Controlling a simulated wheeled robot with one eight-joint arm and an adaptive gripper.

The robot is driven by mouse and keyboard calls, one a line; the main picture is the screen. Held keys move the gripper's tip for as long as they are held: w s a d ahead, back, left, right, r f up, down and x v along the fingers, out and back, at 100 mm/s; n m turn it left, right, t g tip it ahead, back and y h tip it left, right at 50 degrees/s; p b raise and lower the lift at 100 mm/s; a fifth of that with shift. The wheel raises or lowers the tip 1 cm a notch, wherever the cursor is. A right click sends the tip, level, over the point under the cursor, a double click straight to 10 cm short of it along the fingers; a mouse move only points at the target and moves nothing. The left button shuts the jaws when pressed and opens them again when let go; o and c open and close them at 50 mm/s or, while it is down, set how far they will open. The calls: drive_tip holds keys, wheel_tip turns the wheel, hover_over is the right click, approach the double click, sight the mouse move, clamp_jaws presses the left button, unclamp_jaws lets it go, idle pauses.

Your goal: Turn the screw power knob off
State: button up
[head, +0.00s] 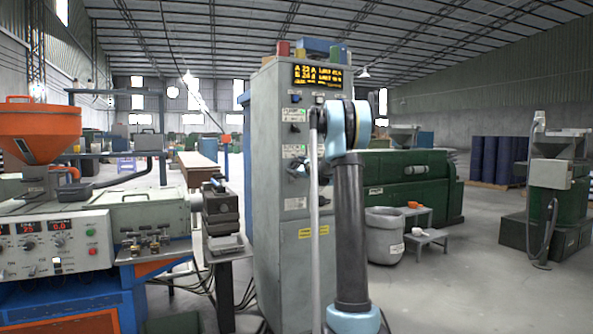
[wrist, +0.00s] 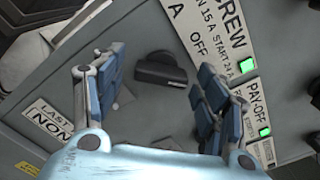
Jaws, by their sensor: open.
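The dark power knob (wrist: 160,71) sits on the grey panel in the wrist view, beside a white label reading "SCREW", with "OFF" printed on it. My gripper (wrist: 161,82) is open, with one blue-padded finger to the left of the knob and the other to its right. Both fingers look apart from the knob; the exact gap in depth is hard to tell. In the head view the tall grey control cabinet (head: 275,215) stands in the middle, and my arm is in front of it, hiding part of its panel.
A "PAY-OFF" label (wrist: 258,98) with green lights is to the right of the knob. At left in the head view is a machine with an orange hopper (head: 40,135). A grey bin (head: 384,235) and small step (head: 425,240) stand right of the cabinet. Floor at front right is clear.

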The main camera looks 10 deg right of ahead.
drive_tip(key=shift+w, duration=0.15)
drive_tip(key=shift+c, duration=0.3)
drive_tip(key=shift+a, duration=0.1)
drive_tip(key=c, duration=1)
drive_tip(key=shift+n, duration=0.3)
drive_tip(key=n, duration=0.4)
drive_tip(key=shift+n, duration=2.1)
